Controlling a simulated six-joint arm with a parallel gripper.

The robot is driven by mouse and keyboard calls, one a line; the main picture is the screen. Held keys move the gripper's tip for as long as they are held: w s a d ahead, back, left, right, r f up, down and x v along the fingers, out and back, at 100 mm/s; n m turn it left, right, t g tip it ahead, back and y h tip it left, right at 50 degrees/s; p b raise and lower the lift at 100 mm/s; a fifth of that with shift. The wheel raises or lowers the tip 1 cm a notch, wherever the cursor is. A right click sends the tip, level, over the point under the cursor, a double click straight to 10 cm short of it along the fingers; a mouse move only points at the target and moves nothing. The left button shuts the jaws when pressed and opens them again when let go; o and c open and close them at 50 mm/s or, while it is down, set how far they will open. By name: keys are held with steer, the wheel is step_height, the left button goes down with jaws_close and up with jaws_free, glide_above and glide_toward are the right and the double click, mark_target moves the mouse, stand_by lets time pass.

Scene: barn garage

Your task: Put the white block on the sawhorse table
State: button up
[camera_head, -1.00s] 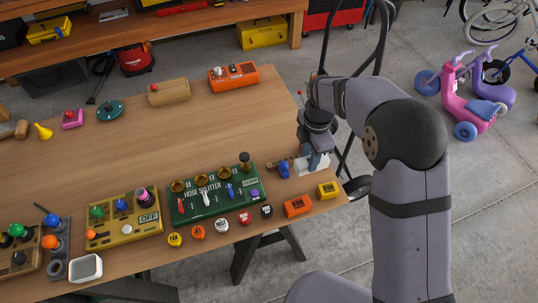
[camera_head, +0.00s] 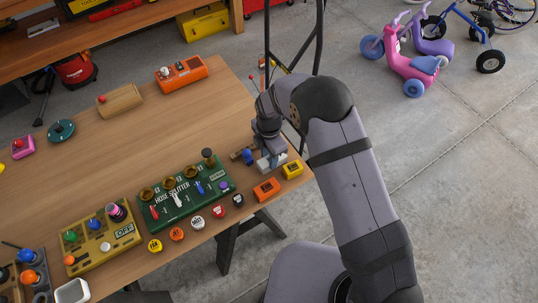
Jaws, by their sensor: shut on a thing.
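The sawhorse table (camera_head: 120,130) is a long wooden top on dark trestle legs. The white block (camera_head: 272,163) is at its right end, beside a blue-knobbed piece (camera_head: 248,156) and close to the yellow block (camera_head: 292,170). My gripper (camera_head: 269,156) comes down over the white block and is shut on it. The fingers and arm hide part of the block. I cannot tell whether its underside touches the tabletop.
A green hose splitter panel (camera_head: 190,200), round labelled buttons and an orange block (camera_head: 266,188) lie left of and in front of the gripper. An orange box (camera_head: 181,74) and a wooden block (camera_head: 119,101) stand further back. The table's middle is clear.

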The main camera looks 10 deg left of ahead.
steer(key=shift+f, duration=0.3)
steer(key=o, duration=1.2)
steer(key=shift+c, duration=0.2)
step_height(320, 180, up, 12)
steer(key=b, duration=0.4)
steer(key=shift+r+b, duration=0.2)
steer(key=shift+b, duration=0.1)
steer(key=shift+d, duration=0.1)
